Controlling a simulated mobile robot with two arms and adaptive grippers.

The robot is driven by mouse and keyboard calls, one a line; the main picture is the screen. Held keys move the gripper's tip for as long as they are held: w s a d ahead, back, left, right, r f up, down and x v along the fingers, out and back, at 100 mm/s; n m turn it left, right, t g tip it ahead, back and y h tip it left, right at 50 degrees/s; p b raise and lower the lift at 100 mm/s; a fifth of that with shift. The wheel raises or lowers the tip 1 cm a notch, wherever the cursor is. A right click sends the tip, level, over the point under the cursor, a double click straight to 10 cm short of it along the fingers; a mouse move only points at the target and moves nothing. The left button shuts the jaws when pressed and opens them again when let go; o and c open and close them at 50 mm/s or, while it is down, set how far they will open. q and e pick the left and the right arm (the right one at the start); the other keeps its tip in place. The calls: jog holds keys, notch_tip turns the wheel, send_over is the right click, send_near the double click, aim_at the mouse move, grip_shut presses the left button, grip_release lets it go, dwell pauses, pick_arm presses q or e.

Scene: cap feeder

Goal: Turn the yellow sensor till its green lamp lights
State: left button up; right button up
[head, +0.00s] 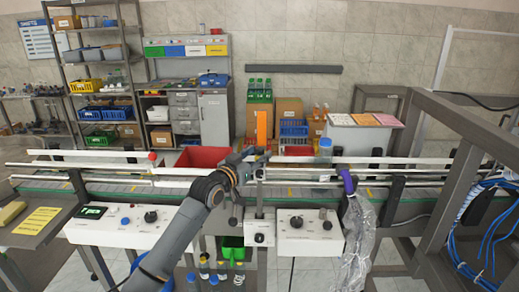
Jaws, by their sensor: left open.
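My left gripper (252,155) is open at the conveyor's middle, beside the top of a dark upright post (260,195). The post rises from a small white box (260,234) on the conveyor's near side. An upright orange piece (262,128) shows just behind and above the gripper. I cannot make out the yellow sensor for certain; the gripper and arm cover part of the area around the post top. No lit green lamp can be told there. My right gripper is not in view.
The conveyor (120,184) with white rails runs across the view. A clear bottle with a blue cap (325,150) stands on it. White control boxes (115,226) and (308,232) flank the post. A clear plastic-wrapped bundle (358,235) hangs at right.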

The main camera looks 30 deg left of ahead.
pick_arm(q)
jog(key=shift+w+f, duration=0.1)
jog(key=shift+w, duration=0.85)
grip_shut()
dwell(0.6)
grip_release()
jog(key=shift+s, duration=0.1)
jog(key=s, duration=1.2)
